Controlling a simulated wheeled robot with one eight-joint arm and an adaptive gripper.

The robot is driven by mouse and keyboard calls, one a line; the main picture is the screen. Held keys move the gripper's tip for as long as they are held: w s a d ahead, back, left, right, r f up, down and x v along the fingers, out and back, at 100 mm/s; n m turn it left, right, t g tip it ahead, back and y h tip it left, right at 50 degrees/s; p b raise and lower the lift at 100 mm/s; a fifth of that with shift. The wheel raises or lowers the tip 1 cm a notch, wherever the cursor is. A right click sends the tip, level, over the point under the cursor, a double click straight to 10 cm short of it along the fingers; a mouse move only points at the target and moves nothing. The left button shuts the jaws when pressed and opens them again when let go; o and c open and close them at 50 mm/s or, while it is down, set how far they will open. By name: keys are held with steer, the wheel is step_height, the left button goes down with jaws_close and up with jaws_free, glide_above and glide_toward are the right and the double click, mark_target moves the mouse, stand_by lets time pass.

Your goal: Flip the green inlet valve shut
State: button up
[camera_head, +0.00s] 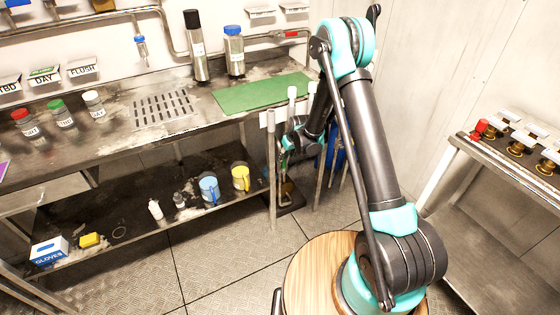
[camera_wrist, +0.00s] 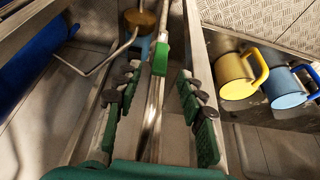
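In the wrist view a green valve handle (camera_wrist: 160,58) sits on an upright metal pipe (camera_wrist: 154,115), close to a small blue part (camera_wrist: 147,47). My gripper (camera_wrist: 159,80) is open, with its green-padded fingers to the left and right of the pipe. The handle shows between the fingertips or just beyond them; the exact depth is unclear, and I see no finger closed on it. In the head view my gripper (camera_head: 287,147) is low by the right end of the bench, among upright pipes. I cannot make out the handle there, where my arm covers part of the area.
A yellow mug (camera_head: 241,177) and a blue mug (camera_head: 209,189) stand on the lower shelf, left of my gripper. A bench post (camera_head: 271,160) is close beside it. A blue cylinder (camera_wrist: 38,62) and a brass round part (camera_wrist: 140,19) also show in the wrist view.

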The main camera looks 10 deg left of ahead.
mark_target(285, 160)
steer(key=shift+x, duration=3.7)
jaws_close()
